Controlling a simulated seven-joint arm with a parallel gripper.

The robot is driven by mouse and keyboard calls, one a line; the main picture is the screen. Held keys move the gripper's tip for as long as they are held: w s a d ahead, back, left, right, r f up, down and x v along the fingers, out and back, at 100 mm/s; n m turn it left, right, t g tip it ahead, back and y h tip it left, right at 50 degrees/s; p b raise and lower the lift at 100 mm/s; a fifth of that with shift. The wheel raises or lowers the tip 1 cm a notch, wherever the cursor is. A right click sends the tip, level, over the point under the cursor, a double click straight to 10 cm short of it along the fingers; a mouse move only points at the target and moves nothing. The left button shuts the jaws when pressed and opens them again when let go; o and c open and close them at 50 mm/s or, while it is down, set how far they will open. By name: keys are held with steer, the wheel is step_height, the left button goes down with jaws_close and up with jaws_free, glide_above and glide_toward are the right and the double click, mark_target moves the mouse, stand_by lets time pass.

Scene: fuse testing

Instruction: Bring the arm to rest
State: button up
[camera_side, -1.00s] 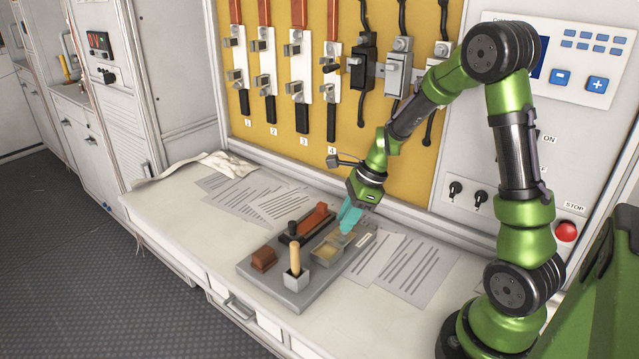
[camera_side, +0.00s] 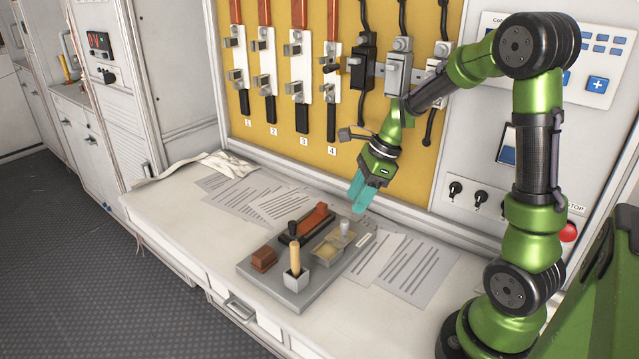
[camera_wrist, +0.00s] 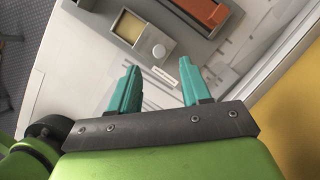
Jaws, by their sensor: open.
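My gripper (camera_side: 359,191) has teal fingers and hangs in the air above the grey tray (camera_side: 262,284) on the white bench. In the wrist view the fingers of my gripper (camera_wrist: 160,85) are apart with nothing between them.
The tray also holds a red-brown block (camera_side: 263,259), a wooden-handled tool in a grey cup (camera_side: 295,258) and an orange-topped device (camera_side: 310,220). Printed papers (camera_side: 415,268) lie around it. A yellow panel (camera_side: 285,150) with switches stands behind. The bench's left front is clear.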

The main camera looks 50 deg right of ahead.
steer(key=shift+s+d+r, duration=0.15)
steer(key=shift+s+r, duration=0.05)
steer(key=shift+r, duration=0.3)
steer(key=s+a+r+n+t, duration=0.1)
steer(key=s+a+r+n, duration=0.2)
steer(key=a+n, duration=0.2)
steer(key=s+a+r+n+t, duration=0.1)
steer(key=s+a+r+n, duration=0.3)
steer(key=n, duration=0.6)
steer(key=s+a+r+n+t+h, duration=0.1)
steer(key=s+a+r+n+t, duration=0.1)
steer(key=s+a+r+n, duration=0.2)
steer(key=a+n, duration=0.2)
steer(key=n, duration=0.2)
steer(key=shift+a, duration=0.2)
